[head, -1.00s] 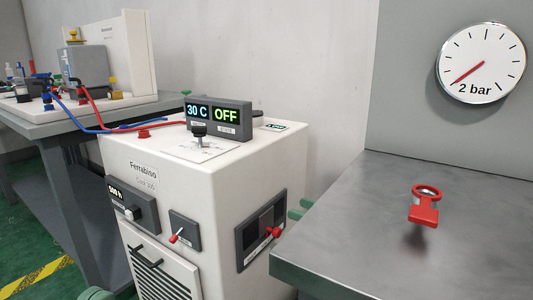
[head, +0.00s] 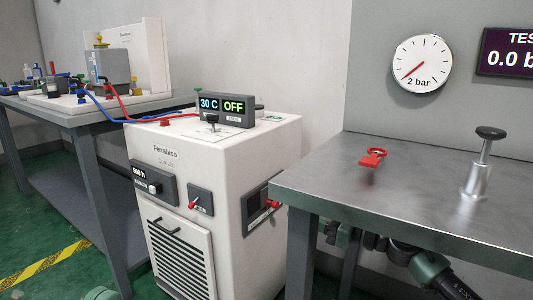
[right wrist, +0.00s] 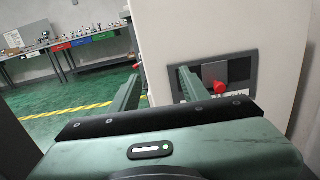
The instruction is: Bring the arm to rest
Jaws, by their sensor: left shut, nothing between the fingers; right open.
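My right gripper (right wrist: 160,78) is open and empty in the right wrist view. Its fingers point toward the white machine (right wrist: 185,30). The right finger overlaps a dark side panel with a red lever (right wrist: 220,87); I cannot tell whether they touch. In the head view my right arm (head: 430,268) reaches in low from the right, partly hidden under the metal table (head: 420,200).
The white machine (head: 250,142) stands left of the metal table, its display (head: 222,106) reading 30 C and OFF. A gauge (head: 421,63) hangs behind. A grey bench (head: 70,118) is at left.

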